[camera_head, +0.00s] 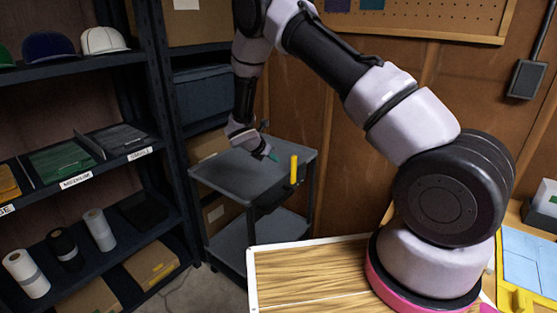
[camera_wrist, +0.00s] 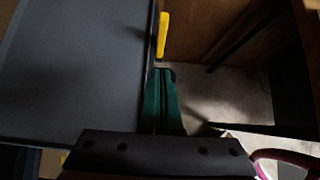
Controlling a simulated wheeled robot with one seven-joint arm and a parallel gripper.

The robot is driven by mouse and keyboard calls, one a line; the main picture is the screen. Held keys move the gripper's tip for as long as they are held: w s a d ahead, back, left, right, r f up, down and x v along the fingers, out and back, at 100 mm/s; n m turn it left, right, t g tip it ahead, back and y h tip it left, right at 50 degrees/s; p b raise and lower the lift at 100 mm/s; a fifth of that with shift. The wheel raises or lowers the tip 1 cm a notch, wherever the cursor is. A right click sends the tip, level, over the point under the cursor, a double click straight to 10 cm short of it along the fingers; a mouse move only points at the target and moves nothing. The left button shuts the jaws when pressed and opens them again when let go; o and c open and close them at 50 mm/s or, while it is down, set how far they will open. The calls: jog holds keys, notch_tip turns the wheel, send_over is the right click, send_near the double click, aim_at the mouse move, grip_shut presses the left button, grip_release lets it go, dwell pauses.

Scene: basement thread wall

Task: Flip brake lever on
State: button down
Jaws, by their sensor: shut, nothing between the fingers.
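The yellow brake lever (camera_head: 293,170) stands upright at the right side of the grey cart (camera_head: 235,175) in the head view. It also shows as a yellow bar in the wrist view (camera_wrist: 162,36), just past the cart's edge. My gripper (camera_head: 273,157) is shut and empty, to the left of the lever in the head view. In the wrist view its green fingers (camera_wrist: 160,72) are together over the cart's edge, with the lever just beyond the tips. A small gap seems to lie between the tips and the lever; contact cannot be told.
A dark shelf (camera_head: 70,70) with caps, trays and rolls stands on the left. A wood-topped surface (camera_head: 305,275) lies in front, beneath my arm. The wooden wall (camera_head: 345,150) is behind the cart. The cart's top is bare.

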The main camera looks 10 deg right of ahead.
aim_at(292, 164)
jog(key=x, duration=0.3)
jog(key=r+x, duration=0.1)
jog(key=x, duration=0.3)
jog(key=w+d+x, duration=0.1)
jog(key=x, duration=0.2)
jog(key=shift+w+d, duration=0.1)
jog(key=shift+d, duration=0.05)
jog(key=shift+w+d, duration=0.35)
jog(key=shift+w, duration=0.05)
jog(key=shift+w+d+r, duration=0.1)
jog(key=shift+d, duration=0.05)
